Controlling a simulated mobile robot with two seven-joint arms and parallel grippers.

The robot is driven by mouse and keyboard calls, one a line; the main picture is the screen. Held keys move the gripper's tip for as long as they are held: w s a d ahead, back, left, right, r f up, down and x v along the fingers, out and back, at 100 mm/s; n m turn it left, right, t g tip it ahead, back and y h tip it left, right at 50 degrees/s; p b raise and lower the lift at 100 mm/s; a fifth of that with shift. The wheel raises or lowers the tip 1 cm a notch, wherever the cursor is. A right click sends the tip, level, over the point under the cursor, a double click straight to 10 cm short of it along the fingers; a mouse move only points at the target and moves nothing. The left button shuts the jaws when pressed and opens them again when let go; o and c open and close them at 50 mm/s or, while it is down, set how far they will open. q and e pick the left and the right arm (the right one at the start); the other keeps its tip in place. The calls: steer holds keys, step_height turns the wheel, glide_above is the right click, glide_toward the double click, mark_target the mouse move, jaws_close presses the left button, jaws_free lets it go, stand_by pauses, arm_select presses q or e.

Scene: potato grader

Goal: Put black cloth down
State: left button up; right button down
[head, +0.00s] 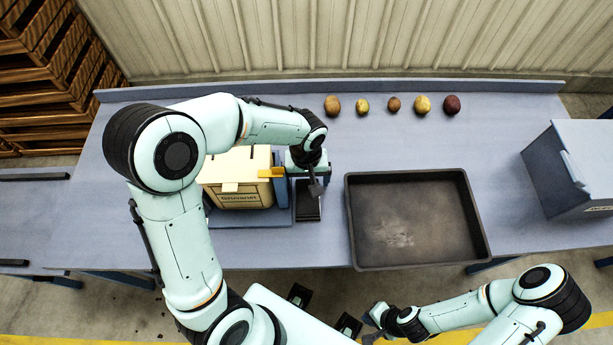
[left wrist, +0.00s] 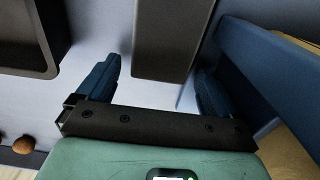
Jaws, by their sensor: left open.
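A dark, flat rectangular piece (head: 307,207), which may be the black cloth, lies on the blue-grey bench just right of the cream box. In the left wrist view a dark grey rectangular piece (left wrist: 172,40) shows beyond and between the fingertips; I cannot tell whether it is cloth. My left gripper (head: 312,184) is above this piece, pointing down. Its two blue fingers are spread apart in the left wrist view (left wrist: 158,85), with no grip on anything visible. My right gripper (head: 372,322) is low, in front of the bench; its fingers are too small to read.
A cream box (head: 240,192) with a blue panel stands close left of my left gripper. A black tray (head: 355,225), empty, lies to the right. Several potatoes (head: 394,104) line the back. A grey-blue bin (head: 565,170) stands at far right. Bench between tray and potatoes is clear.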

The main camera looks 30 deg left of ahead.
arm_select(q)
step_height(320, 180, up, 12)
steer(key=p, duration=0.1)
steer(key=shift+r, duration=0.15)
arm_select(e)
steer(key=shift+w+r, duration=0.65)
steer(key=shift+r, duration=0.3)
